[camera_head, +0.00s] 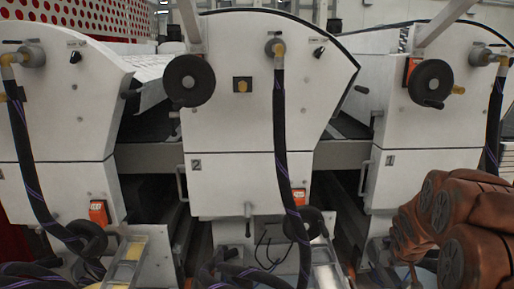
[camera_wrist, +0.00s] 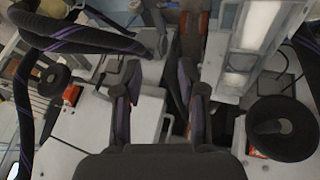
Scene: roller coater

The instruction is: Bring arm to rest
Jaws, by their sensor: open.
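My gripper (camera_wrist: 160,100) shows in the wrist view with its two dark fingers apart and nothing between them. Behind the fingers are white machine panels, a dark gap and a grey frame. In the head view my orange-brown arm links fill the lower right corner, in front of the machine unit marked 1. The gripper itself does not show in the head view.
White coater units stand in a row: the middle one marked 2 (camera_head: 235,110), one at right (camera_head: 430,120), one at left (camera_head: 70,110). Black handwheels (camera_head: 188,80) and dark hoses (camera_head: 281,140) stick out in front. A black handwheel (camera_wrist: 283,128) also shows close by in the wrist view.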

